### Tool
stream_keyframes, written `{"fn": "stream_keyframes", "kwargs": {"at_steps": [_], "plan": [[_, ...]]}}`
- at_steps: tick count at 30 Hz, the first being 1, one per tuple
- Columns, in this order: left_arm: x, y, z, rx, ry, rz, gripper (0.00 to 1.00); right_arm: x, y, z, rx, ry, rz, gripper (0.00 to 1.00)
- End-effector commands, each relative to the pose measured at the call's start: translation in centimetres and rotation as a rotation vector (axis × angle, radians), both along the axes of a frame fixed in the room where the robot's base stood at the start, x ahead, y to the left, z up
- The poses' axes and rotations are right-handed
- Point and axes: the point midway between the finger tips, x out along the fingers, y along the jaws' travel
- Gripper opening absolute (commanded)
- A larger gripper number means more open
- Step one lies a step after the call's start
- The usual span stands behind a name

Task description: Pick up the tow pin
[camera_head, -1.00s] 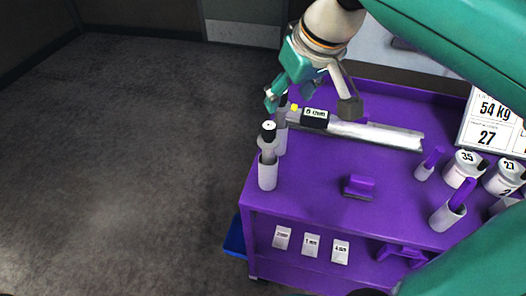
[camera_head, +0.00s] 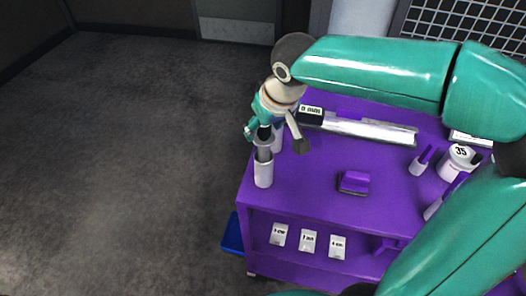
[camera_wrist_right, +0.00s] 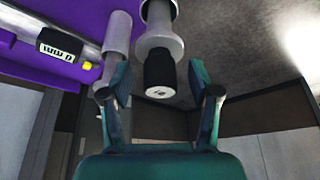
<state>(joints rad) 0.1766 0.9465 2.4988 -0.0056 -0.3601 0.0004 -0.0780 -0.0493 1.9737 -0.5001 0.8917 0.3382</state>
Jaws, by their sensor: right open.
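The tow pin (camera_head: 263,150), a grey metal pin with a collar and black knob, stands upright in a white cylindrical holder (camera_head: 263,173) at the purple cart's left corner. My right gripper (camera_head: 275,138) is open at the top of the pin, partly covering its knob. In the right wrist view the pin's black knob (camera_wrist_right: 159,76) points toward my open right gripper (camera_wrist_right: 160,95), between the lines of the two fingers. No finger is visibly closed on it. My left gripper is not in view.
A metal caliper-like bar with a black display (camera_head: 310,116) lies behind. A purple block (camera_head: 353,182), a small white holder (camera_head: 418,166) and a weight marked 35 (camera_head: 459,158) stand rightward.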

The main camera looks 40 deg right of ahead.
Motion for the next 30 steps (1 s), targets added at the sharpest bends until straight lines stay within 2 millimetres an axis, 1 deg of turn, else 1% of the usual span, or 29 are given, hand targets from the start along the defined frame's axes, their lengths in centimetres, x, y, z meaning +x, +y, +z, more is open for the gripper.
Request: {"fn": "stream_keyframes", "kwargs": {"at_steps": [3,8,9,14,18,20,30], "plan": [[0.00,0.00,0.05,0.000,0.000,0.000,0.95,0.23,-0.02,-0.53,0.001,-0.001,0.000,0.61],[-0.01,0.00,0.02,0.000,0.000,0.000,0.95,0.23,-0.01,-0.54,0.001,-0.001,0.000,0.61],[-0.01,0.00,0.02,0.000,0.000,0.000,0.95,0.23,-0.01,-0.54,0.001,-0.001,0.000,0.60],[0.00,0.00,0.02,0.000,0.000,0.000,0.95,0.23,0.00,-0.52,0.001,-0.001,0.000,0.33],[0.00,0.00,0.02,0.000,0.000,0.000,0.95,0.22,-0.01,-0.50,0.001,-0.001,-0.001,0.10],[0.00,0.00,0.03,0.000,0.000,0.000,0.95,0.22,-0.01,-0.50,0.001,-0.001,-0.001,0.00],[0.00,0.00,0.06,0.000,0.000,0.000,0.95,0.32,-0.05,-0.18,0.001,-0.009,-0.001,0.00]]}}
